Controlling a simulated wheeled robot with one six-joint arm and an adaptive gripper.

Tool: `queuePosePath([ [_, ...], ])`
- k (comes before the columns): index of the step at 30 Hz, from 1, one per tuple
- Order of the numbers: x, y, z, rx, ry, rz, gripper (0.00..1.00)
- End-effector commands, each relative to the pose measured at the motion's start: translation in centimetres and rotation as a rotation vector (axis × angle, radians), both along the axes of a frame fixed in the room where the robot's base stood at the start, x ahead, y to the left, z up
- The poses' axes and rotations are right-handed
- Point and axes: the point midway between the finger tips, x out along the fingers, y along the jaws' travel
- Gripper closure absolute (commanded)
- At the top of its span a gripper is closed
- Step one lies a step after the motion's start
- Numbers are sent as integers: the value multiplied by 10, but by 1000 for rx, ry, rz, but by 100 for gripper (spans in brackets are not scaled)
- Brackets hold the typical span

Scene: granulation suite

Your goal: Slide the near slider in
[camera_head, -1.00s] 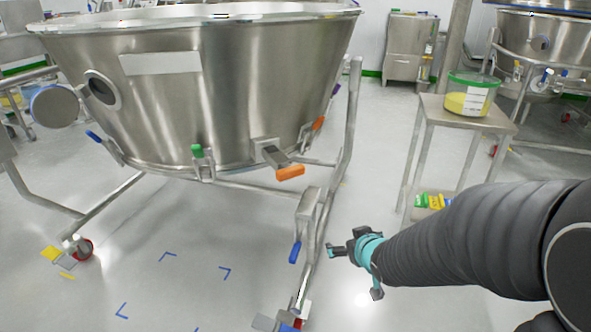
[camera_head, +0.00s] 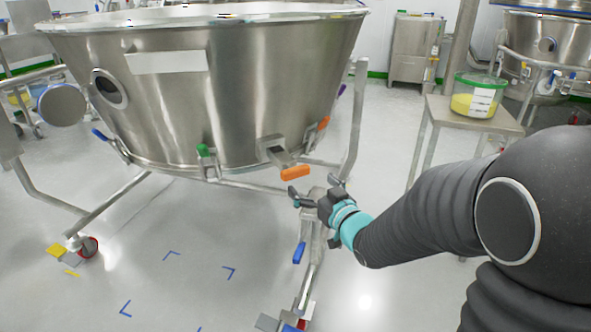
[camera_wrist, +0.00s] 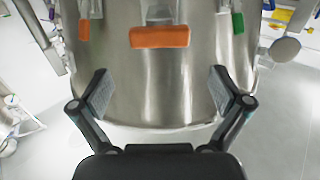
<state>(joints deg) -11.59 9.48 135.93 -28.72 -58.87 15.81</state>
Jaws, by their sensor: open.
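The near slider is a bar with an orange handle (camera_head: 295,172), sticking out from the lower wall of the big steel bowl (camera_head: 240,100). In the wrist view the orange handle (camera_wrist: 160,37) lies crosswise near the top, centred ahead of the fingers. My gripper (camera_head: 317,188) is open and empty, just right of and below the handle in the head view. In the wrist view my gripper (camera_wrist: 160,85) has its fingers spread wide, with bare bowl wall between them. It appears apart from the handle.
A second orange handle (camera_head: 323,123) and a green handle (camera_head: 203,151) sit along the bowl's lower wall. A frame post with a blue lever (camera_head: 299,253) stands below my gripper. A side table (camera_head: 440,112) carries a tub of yellow material (camera_head: 478,97).

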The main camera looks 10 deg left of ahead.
Motion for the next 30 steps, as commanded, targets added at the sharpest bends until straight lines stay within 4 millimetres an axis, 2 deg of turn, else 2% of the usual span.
queuePosePath([
  [6, 33, 25, -1, -1, 1, 1, 0],
  [12, 56, 41, 0, -1, 1, 1, 0],
  [18, 67, 48, 0, -1, 1, -1, 0],
  [27, 68, 49, 0, -1, 1, -1, 0],
  [30, 68, 49, 0, -1, 1, -1, 25],
])
